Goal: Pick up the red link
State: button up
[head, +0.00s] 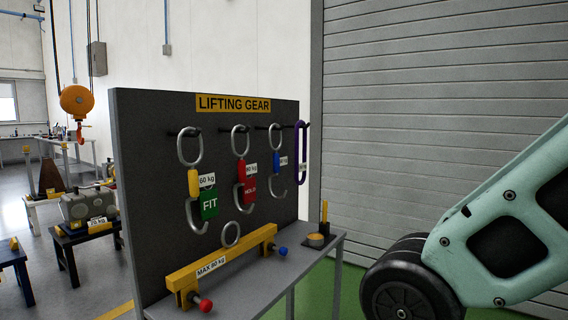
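The red link (241,173) hangs on the dark lifting gear board, in the middle of three hanging sets. It sits between a long grey ring above and a grey hook below. A white weight label and a red "HOLD" tag (249,190) hang at its right side. A yellow link (193,181) with a green "FIT" tag (209,204) hangs to its left. A blue link (276,160) hangs to its right. My gripper is not in view; only part of my arm shows at the right, apart from the board.
A purple loop (301,150) hangs at the board's right end. A yellow beam (222,258) marked "MAX 80 kg", with red and blue end knobs, stands on the grey bench (262,300) below. An orange hoist (77,101) hangs at left.

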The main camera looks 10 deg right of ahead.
aim_at(244, 169)
jog(key=i+j+z, duration=0.1)
jog(key=i, duration=0.45)
jog(key=i+j, duration=0.25)
jog(key=i, duration=0.3)
jog(key=z, duration=0.05)
